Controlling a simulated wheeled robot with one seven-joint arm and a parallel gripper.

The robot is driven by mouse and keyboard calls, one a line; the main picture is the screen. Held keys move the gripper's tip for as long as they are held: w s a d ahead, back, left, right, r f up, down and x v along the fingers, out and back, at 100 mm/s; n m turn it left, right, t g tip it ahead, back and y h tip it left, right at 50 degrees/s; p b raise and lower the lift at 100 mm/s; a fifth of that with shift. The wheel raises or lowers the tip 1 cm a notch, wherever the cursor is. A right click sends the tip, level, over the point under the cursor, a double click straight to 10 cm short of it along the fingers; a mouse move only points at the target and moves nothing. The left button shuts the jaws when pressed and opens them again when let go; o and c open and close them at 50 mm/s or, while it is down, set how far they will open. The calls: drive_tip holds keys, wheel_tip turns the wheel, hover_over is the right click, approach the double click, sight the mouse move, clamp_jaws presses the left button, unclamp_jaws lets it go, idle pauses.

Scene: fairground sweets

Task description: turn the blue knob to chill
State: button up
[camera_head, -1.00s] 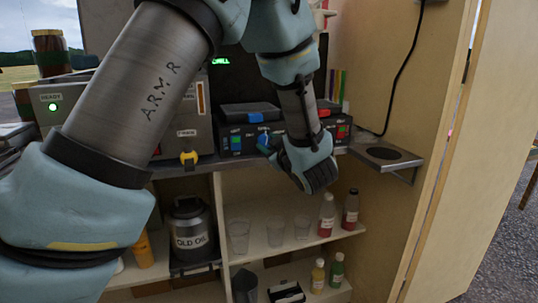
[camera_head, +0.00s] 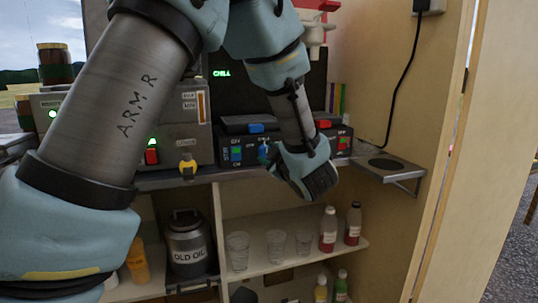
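A black machine with a grey top (camera_head: 241,128) stands on the counter and carries small blue and red controls. The blue knob (camera_head: 263,150) is on its front, partly hidden by my gripper. A label above the knob is too small to read surely. My gripper (camera_head: 275,155) is at the machine's front, right beside the knob. Its fingers are mostly hidden behind its own body, so I cannot tell whether they grip the knob. A dark screen (camera_head: 230,84) behind shows the green word CHILL (camera_head: 222,73).
A grey box with a red switch (camera_head: 152,156) and a yellow knob (camera_head: 187,167) stands to the left. A small wall shelf (camera_head: 388,163) juts out at right. Below are glasses (camera_head: 237,251), bottles (camera_head: 328,229) and an OLD OIL can (camera_head: 189,245).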

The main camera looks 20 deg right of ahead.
drive_tip(key=o, duration=0.4)
drive_tip(key=s, duration=0.7)
drive_tip(key=s+r, duration=0.1)
drive_tip(key=s, duration=0.2)
drive_tip(key=shift+s+a, duration=0.35)
